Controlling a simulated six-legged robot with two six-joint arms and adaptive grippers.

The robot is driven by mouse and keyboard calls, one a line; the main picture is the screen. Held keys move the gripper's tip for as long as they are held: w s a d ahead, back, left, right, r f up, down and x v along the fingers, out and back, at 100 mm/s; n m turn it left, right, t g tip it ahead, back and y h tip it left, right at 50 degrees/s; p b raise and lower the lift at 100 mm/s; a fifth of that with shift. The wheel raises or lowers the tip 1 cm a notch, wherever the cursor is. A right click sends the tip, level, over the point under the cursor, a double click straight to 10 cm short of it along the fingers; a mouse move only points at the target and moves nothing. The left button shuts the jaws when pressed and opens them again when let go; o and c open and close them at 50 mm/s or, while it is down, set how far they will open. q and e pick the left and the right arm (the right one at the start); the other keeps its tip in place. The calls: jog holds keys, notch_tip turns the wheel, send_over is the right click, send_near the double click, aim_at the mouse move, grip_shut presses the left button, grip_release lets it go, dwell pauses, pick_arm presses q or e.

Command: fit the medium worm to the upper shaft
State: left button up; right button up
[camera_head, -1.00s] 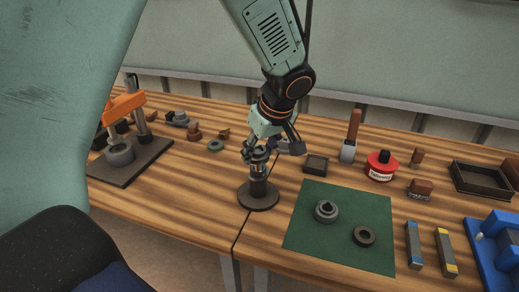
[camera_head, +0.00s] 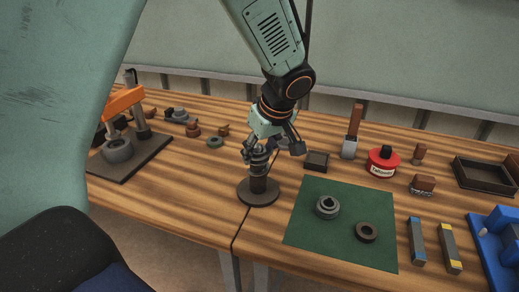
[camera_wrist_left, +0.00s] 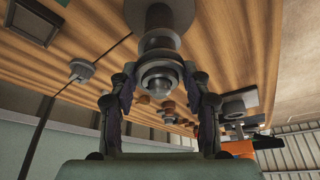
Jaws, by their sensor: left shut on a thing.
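An upright shaft on a dark round base (camera_head: 258,192) stands near the front edge of the table. My left gripper (camera_head: 257,153) is above it, pointing down, with its fingers around the top of the stack. It is shut on a grey stepped round part, which I take to be the medium worm (camera_wrist_left: 160,80), in line with the post. In the left wrist view the fingers (camera_wrist_left: 158,72) flank this part, with the base (camera_wrist_left: 160,12) beyond. How far the part sits on the shaft is hidden. My right gripper is not in view.
Right of the stand, a green mat (camera_head: 340,258) holds a grey collar (camera_head: 327,207) and a dark ring (camera_head: 366,232). A red tin (camera_head: 382,163), a brush (camera_head: 352,135) and small trays stand behind. An orange press (camera_head: 124,100) stands at left.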

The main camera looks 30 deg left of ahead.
pick_arm(q)
jog(key=o, duration=1.5)
jog(key=v, duration=1.2)
